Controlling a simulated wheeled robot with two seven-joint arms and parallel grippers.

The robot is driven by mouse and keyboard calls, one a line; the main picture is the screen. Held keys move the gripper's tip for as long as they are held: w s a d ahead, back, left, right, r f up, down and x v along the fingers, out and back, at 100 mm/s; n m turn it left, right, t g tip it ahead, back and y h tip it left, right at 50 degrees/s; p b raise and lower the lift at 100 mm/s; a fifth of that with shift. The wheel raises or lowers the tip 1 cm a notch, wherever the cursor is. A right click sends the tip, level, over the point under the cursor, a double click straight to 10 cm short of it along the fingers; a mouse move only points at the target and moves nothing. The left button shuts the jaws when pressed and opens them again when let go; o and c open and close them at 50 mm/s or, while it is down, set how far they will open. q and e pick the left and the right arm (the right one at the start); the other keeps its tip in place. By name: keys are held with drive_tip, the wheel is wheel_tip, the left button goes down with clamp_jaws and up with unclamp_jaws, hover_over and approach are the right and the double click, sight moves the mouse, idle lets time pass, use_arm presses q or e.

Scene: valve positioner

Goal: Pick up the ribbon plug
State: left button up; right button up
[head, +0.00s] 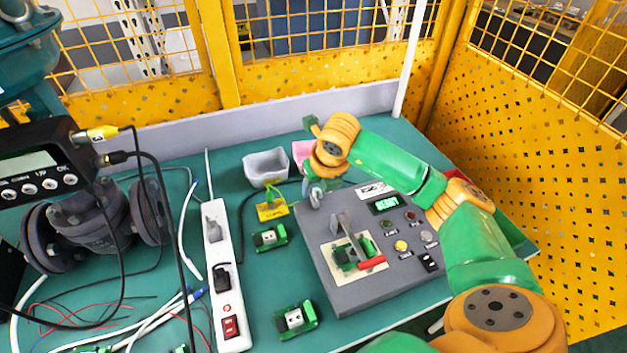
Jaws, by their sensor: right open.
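My right arm reaches in from the right, and its grey gripper (316,190) hangs fingers down near the back left corner of the grey control box (345,295). It is open, and I see nothing held in it. I cannot tell for sure which part is the ribbon plug. A small yellow piece with a green strip (271,210) lies left of the gripper, apart from it, in front of the grey bin. Two green blocks with white sockets, one at mid-table (268,237) and one nearer (295,318), lie left of the box. My left gripper is not in view.
A grey bin (265,168) and a pink item (302,152) stand behind the gripper. The box carries a green board under a red-handled clamp (371,262) and a READY display (385,203). A white power strip (225,285), cables and a dark flanged valve (90,225) fill the left.

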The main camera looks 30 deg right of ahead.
sight(317, 200)
drive_tip(key=shift+w+f, duration=0.2)
drive_tip(key=shift+f, duration=0.05)
drive_tip(key=shift+s+f+p, duration=0.1)
drive_tip(key=shift+f+p, duration=0.25)
drive_tip(key=shift+p, duration=0.15)
wheel_tip(317, 200, down, 2)
drive_tip(key=shift+s+d+f+p, duration=0.1)
drive_tip(key=shift+s+f+p, duration=0.1)
drive_tip(key=shift+p, duration=0.5)
drive_tip(key=x, duration=0.2)
drive_tip(key=shift+w+d+f, duration=0.1)
drive_tip(key=shift+w+f, duration=0.05)
drive_tip(key=shift+w, duration=0.15)
drive_tip(key=shift+w+d+f, duration=0.1)
drive_tip(key=shift+w+f, duration=0.05)
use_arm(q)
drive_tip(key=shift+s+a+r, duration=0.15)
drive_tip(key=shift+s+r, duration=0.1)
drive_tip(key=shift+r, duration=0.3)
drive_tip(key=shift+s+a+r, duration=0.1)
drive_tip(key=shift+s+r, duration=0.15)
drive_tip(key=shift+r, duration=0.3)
use_arm(e)
clamp_jaws()
